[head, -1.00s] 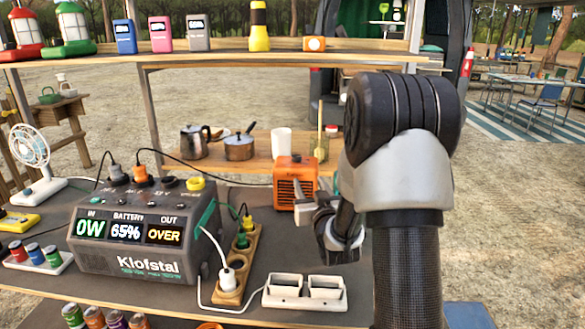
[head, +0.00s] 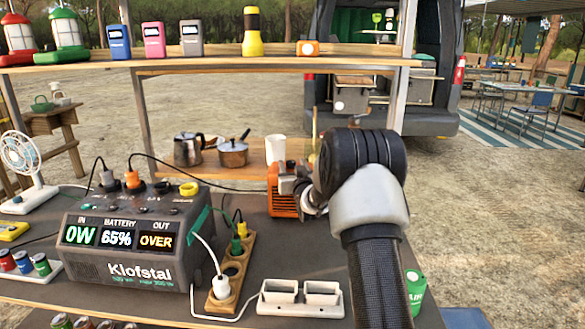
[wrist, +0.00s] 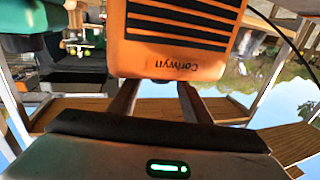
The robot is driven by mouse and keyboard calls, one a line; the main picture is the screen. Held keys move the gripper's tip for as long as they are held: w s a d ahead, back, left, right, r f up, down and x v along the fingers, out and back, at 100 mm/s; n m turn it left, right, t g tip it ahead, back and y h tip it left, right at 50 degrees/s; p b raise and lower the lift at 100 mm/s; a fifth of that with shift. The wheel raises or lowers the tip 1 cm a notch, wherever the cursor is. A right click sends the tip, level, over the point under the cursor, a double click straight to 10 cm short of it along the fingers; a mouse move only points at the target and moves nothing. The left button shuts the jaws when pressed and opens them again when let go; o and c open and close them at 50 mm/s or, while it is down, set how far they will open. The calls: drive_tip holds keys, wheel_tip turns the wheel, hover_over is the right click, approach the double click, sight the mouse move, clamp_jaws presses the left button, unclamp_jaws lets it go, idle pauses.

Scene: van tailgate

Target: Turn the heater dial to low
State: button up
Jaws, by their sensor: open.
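The orange heater (head: 283,204) stands on the dark table right of the power station, partly hidden by my arm. In the wrist view, which is upside down, the heater (wrist: 178,40) fills the upper middle, with dark grille slats and the name Corlwyn. My gripper (wrist: 155,90) is open, its two fingers reaching to the heater's edge; I cannot tell whether they touch it. In the head view my gripper (head: 310,200) is at the heater's right side, mostly hidden by my forearm. I cannot make out the heater dial or its setting in either view.
The power station (head: 135,240) reads IN 0W, BATTERY 65%, OUT OVER. A shelf (head: 200,61) spans above. A green can (head: 415,287) stands right of my arm.

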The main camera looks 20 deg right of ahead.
drive_tip(key=shift+w, duration=0.1)
drive_tip(key=c, duration=1)
drive_tip(key=shift+c, duration=0.2)
drive_tip(key=shift+d+n+y, duration=0.2)
drive_tip(key=shift+n+y, duration=0.1)
drive_tip(key=shift+y, duration=0.2)
drive_tip(key=y, duration=0.1)
drive_tip(key=n+y+p, duration=0.1)
drive_tip(key=shift+d+r+n+y, duration=0.1)
drive_tip(key=shift+d+n+y, duration=0.2)
drive_tip(key=n+y+p, duration=0.1)
drive_tip(key=y, duration=0.1)
drive_tip(key=n+y+p, duration=0.1)
drive_tip(key=y+p, duration=0.1)
drive_tip(key=shift+d+r+n, duration=0.15)
drive_tip(key=shift+d+n, duration=0.15)
drive_tip(key=shift+d, duration=0.05)
drive_tip(key=n+g+y, duration=0.1)
drive_tip(key=y, duration=0.1)
drive_tip(key=n+g+y+p, duration=0.1)
drive_tip(key=y, duration=0.1)
drive_tip(key=shift+w+d+f+n, duration=0.15)
drive_tip(key=shift+f+n, duration=0.2)
drive_tip(key=shift+n, duration=0.05)
drive_tip(key=shift+d+n+g+y, duration=0.1)
drive_tip(key=shift+n+g+y, duration=0.5)
drive_tip(key=shift+y, duration=0.2)
drive_tip(key=shift+w+r+n+g+y+b, duration=0.15)
drive_tip(key=shift+n+g+y+b, duration=0.15)
drive_tip(key=shift+n+g+y, duration=0.15)
